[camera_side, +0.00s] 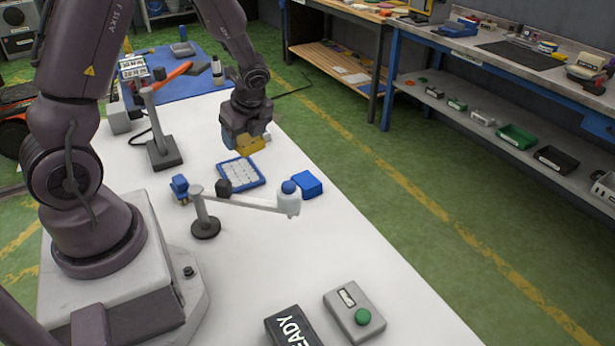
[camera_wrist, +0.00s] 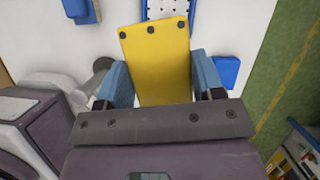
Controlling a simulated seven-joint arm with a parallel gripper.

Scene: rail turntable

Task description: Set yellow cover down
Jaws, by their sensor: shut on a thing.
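The yellow cover (camera_wrist: 158,60) is a flat yellow plate with several dark dots along its far edge. It sits between the two blue fingers of my gripper (camera_wrist: 155,85) in the wrist view, slightly tilted there. In the side view my gripper (camera_side: 243,140) points down over the white table, and the yellow cover (camera_side: 250,146) shows below it, apparently above the table surface. The gripper is shut on the cover. The underside of the cover is hidden.
A blue-framed tray with white cells (camera_side: 241,173) lies in front of the gripper. A blue block (camera_side: 307,185) is beside it. A stand with a white arm (camera_side: 245,203) crosses nearby. The table's right side is clear.

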